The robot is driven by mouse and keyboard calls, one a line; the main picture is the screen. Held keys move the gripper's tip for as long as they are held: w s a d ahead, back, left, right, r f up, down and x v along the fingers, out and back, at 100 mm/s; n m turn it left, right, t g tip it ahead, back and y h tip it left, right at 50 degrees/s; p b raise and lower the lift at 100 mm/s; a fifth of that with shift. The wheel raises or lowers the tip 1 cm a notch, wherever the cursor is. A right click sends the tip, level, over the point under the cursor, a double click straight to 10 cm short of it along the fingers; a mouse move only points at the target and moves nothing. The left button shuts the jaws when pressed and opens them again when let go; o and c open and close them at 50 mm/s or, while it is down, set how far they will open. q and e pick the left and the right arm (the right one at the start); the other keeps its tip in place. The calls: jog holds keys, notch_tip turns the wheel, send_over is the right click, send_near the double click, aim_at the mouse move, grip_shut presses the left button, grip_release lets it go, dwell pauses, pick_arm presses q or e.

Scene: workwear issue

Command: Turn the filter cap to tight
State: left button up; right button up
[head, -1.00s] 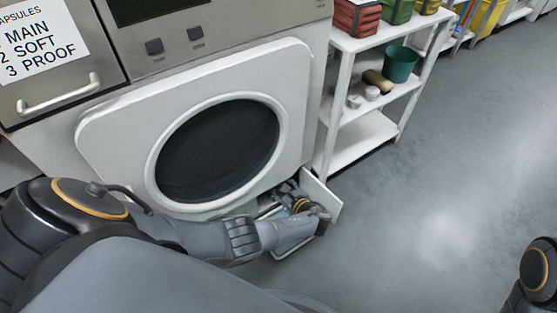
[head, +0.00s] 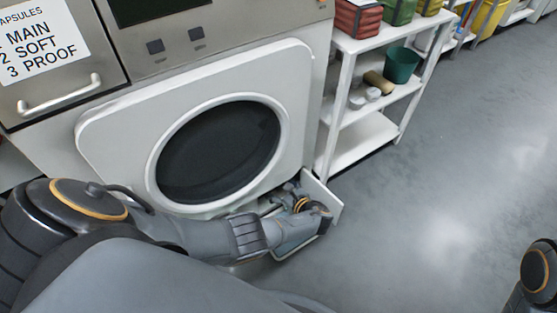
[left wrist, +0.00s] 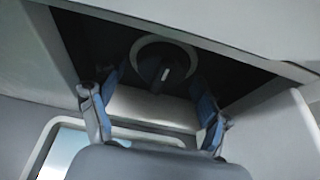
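The filter cap (left wrist: 150,66) is a dark round knob with a pale mark on its face, set in a dark recess inside a pale ring. The mark stands close to upright in the left wrist view. My left gripper (left wrist: 157,90) is open, with one blue-grey finger on each side of the cap's line and clear gaps between. It looks short of the cap; I see no contact. In the head view my left gripper (head: 302,200) is at the machine's lower right opening, and the arm hides the cap. My right gripper is not in view.
A small white flap (head: 324,201) stands open beside the recess. A shallow tray (head: 292,247) lies under my left wrist; it also shows in the left wrist view (left wrist: 65,150). The round door (head: 218,150) is above. A white shelf (head: 358,142) stands right; the floor beyond is clear.

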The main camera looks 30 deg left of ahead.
pick_arm(q)
jog(key=shift+d, duration=0.1)
jog(key=shift+s+d+r, duration=0.15)
jog(key=shift+s+d, duration=0.05)
jog(key=shift+d, duration=0.35)
jog(key=v, duration=1)
jog(key=shift+s+d+r, duration=0.2)
jog(key=shift+d, duration=0.05)
